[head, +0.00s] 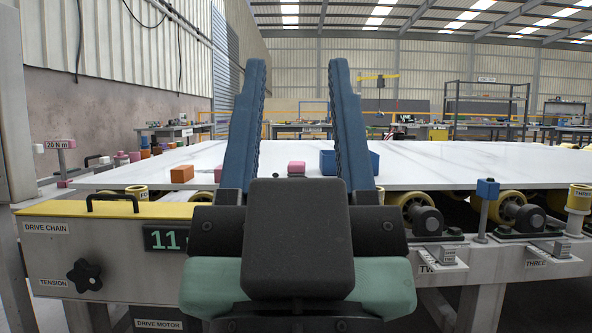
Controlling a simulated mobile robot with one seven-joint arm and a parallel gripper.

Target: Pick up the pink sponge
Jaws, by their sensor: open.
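I cannot tell for sure which pink thing is the sponge.
An orange block (182,174) lies near the slab's front left edge. Several small coloured blocks (134,156) are farther left. A blue container (328,162) stands partly behind the right finger. The slab's right side is clear. Yellow rollers (498,206) lie under its front edge.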

